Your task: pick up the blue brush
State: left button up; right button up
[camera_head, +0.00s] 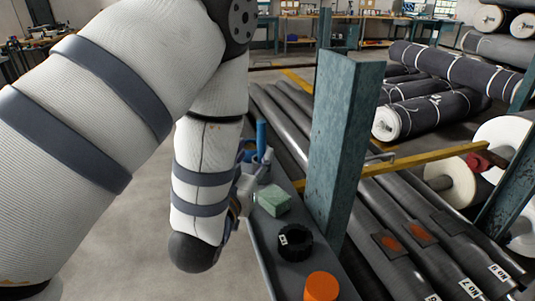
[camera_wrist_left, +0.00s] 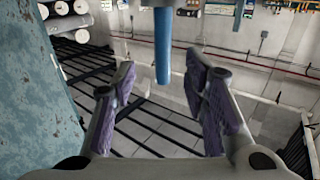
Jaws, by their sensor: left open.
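The blue brush (camera_head: 261,138) shows as an upright blue rod at the far end of a narrow grey ledge; its lower part is hidden behind my gripper. My left gripper (camera_head: 253,160) is at the ledge's left edge, close by the rod and partly hidden by my arm. In the left wrist view, the blue rod (camera_wrist_left: 162,58) hangs down from the top edge, between and beyond the open purple-padded fingers of the left gripper (camera_wrist_left: 160,76). Nothing is between the pads. My right gripper is not in view.
On the ledge (camera_head: 262,238) stand a green block (camera_head: 273,200), a black roll (camera_head: 295,243) and an orange cylinder (camera_head: 321,287). A teal post (camera_head: 341,140) rises beside it. Dark rolls and a yellow bar (camera_head: 425,160) lie to the right. Floor at left is clear.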

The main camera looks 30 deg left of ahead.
aim_at(260, 139)
pick_arm(q)
jog(key=x, duration=0.7)
jog(key=shift+w+a+r, duration=0.15)
jog(key=shift+w+a, duration=0.05)
jog(key=shift+a, duration=0.05)
grip_shut()
